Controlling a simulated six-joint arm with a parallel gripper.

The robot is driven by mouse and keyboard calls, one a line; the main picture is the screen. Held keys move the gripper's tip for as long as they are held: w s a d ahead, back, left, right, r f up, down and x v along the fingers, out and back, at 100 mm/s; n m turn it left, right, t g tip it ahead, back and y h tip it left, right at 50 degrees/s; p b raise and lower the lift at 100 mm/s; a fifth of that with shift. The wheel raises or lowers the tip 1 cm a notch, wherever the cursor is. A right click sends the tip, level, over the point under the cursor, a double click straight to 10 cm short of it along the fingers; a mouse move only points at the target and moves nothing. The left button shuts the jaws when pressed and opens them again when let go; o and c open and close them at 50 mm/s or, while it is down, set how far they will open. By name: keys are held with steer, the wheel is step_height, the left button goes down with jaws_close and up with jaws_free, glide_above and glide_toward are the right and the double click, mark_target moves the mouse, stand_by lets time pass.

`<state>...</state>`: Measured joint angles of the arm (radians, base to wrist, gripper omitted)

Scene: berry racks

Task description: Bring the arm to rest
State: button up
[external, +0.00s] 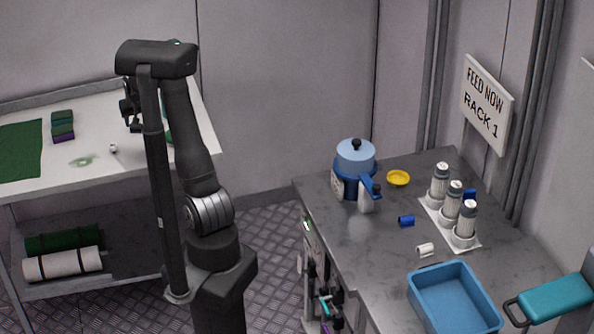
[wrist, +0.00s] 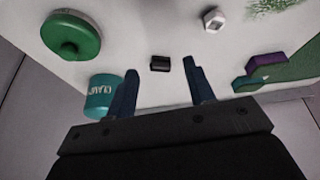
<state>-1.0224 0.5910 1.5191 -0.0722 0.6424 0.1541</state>
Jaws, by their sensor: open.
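My arm stands in the middle left of the external view, folded upward, with its wrist over the white table (external: 110,180) at the left. My gripper (wrist: 158,82) shows in the wrist view with its two dark fingers apart and nothing between them. In the wrist view a small black block (wrist: 160,63) lies on the table beyond the fingertips. A teal container (wrist: 101,97) with lettering stands by the left finger, and I cannot tell if they touch.
The table also holds a green round lidded thing (wrist: 72,35), a white nut-like piece (wrist: 213,19), a green mat (external: 20,150) and stacked blocks (external: 62,126). The grey counter (external: 380,240) at right holds a blue pot (external: 355,168), a bottle rack (external: 436,212) and a blue bin (external: 425,297).

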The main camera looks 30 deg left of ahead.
steer(key=w+d+m+h, duration=0.1)
steer(key=w+d+m, duration=0.1)
steer(key=w+d, duration=0.55)
steer(key=w+d+r+m+t, duration=0.15)
steer(key=w+d, duration=0.25)
steer(key=w, duration=0.6)
steer(key=w+d+f+m+h, duration=0.1)
steer(key=w+d+m, duration=0.2)
steer(key=w+d, duration=0.45)
steer(key=w+d+m, duration=0.2)
steer(key=w+d, duration=0.3)
steer(key=d, duration=0.3)
steer(key=w+d+m+h, duration=0.1)
steer(key=w+d+m, duration=0.1)
steer(key=w+d, duration=0.4)
steer(key=w+d+m+h, duration=0.1)
steer(key=w+d, duration=0.4)
steer(key=d, duration=0.7)
steer(key=shift+w+m, duration=0.35)
steer(key=shift+m, duration=0.5)
